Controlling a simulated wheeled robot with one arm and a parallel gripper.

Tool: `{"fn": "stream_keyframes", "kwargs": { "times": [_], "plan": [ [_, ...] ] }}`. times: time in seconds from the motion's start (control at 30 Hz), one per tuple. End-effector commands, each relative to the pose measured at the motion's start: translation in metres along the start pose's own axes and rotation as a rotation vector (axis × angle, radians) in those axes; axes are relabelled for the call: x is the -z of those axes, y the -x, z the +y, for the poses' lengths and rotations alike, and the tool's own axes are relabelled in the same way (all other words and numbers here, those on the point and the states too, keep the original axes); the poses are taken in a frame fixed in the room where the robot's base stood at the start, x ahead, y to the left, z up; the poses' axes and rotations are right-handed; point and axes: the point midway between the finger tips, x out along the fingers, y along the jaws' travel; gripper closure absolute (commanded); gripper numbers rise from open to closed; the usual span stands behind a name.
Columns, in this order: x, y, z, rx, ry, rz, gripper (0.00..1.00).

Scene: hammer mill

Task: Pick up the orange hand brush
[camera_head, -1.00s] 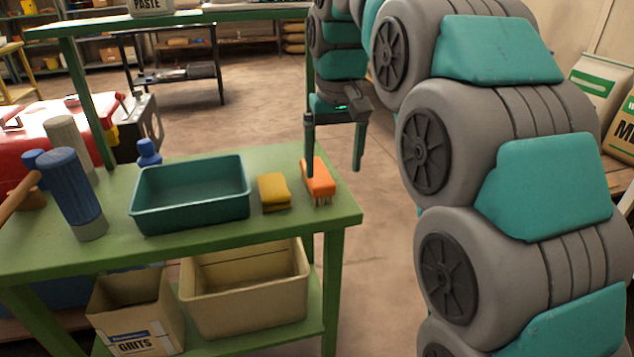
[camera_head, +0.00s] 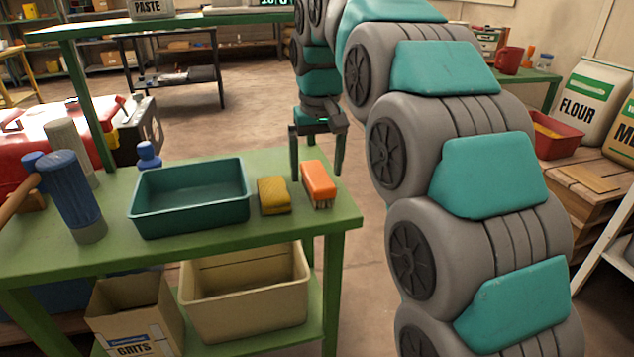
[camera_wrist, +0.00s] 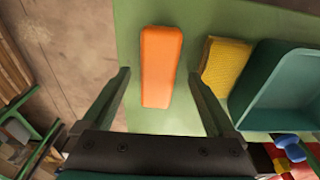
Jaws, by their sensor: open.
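The orange hand brush (camera_head: 318,181) lies bristles down near the right end of the green table, right of a yellow sponge (camera_head: 273,195). My gripper (camera_head: 317,172) is open and empty at the brush's far side in the head view, its fingers spread to the left and right. In the wrist view the brush (camera_wrist: 161,66) lies lengthwise between the lines of the two fingers (camera_wrist: 160,78), with table showing on both sides. I see no contact with the brush. How high the fingertips are above the table is hard to tell.
A teal tray (camera_head: 190,226) stands left of the sponge. Further left are a blue cylinder (camera_head: 72,190), a small blue bottle (camera_head: 148,155) and a mallet-like tool. The table's right edge (camera_head: 352,212) is close to the brush. A tan bin (camera_head: 245,310) sits on the shelf below.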

Motion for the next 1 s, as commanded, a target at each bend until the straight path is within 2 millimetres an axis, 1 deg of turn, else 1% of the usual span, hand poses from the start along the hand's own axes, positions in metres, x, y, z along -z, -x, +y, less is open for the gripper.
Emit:
{"fn": "stream_keyframes", "kwargs": {
  "times": [0.1, 0.23, 0.33, 0.5, 0.57, 1.0],
  "plan": [
    [0.002, -0.016, 0.003, 0.000, 0.000, -0.002, 0.07],
    [0.002, -0.031, 0.002, 0.000, 0.000, -0.001, 0.07],
    [0.002, -0.035, 0.002, 0.000, 0.000, 0.001, 0.07],
    [0.003, -0.035, 0.002, 0.000, 0.000, 0.003, 0.07],
    [0.003, -0.035, 0.002, 0.000, 0.000, 0.003, 0.13],
    [0.003, -0.034, 0.002, 0.000, 0.000, 0.003, 0.63]
  ]
}}
